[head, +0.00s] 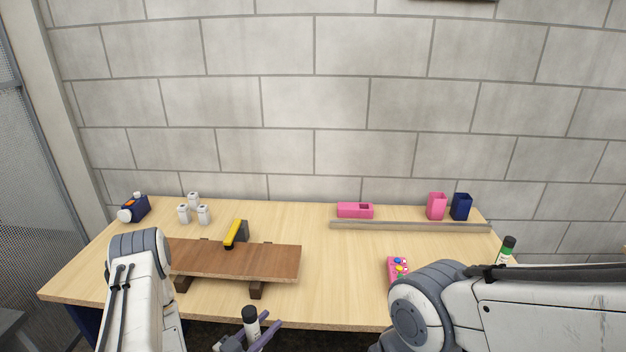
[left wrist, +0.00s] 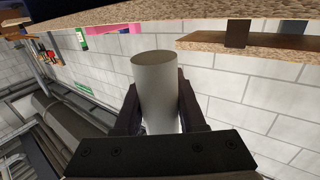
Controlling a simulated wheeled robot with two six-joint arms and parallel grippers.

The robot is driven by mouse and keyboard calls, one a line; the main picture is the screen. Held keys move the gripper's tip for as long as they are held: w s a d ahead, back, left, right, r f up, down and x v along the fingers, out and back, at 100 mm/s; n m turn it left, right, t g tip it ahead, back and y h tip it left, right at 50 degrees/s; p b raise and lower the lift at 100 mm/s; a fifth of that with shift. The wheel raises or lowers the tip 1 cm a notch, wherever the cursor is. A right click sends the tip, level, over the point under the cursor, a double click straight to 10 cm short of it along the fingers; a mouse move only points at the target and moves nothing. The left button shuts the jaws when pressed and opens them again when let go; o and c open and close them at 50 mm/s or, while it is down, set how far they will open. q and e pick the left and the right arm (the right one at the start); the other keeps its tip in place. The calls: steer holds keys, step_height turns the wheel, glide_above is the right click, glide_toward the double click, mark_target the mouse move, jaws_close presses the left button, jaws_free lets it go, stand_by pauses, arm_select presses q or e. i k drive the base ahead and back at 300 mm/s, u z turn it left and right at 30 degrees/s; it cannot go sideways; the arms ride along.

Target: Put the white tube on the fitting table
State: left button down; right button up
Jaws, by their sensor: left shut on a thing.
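The white tube (head: 252,328) with a black cap stands upright in my left gripper (head: 247,338), in front of the table's near edge. In the left wrist view the tube (left wrist: 157,90) shows its grey end between the two dark fingers of the left gripper (left wrist: 158,105). That gripper is shut on it. The wooden table (head: 340,285) lies beyond the tube. My right arm crosses the lower right, and its gripper is out of the picture.
A brown board (head: 270,262) rests on dark blocks, with a yellow-and-black tool (head: 235,235) at its back edge. White bottles, a blue-and-orange device (head: 133,208), a grey rail (head: 410,226), pink boxes and a blue cup (head: 461,207) stand behind. A green-banded tube (head: 505,252) is at right. The table's centre is clear.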

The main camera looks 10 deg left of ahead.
mark_target(70, 287)
steer(key=z, duration=1.45)
steer(key=i, duration=0.4)
steer(key=u, duration=2.8)
steer(key=i, duration=1)
steer(key=u, duration=0.05)
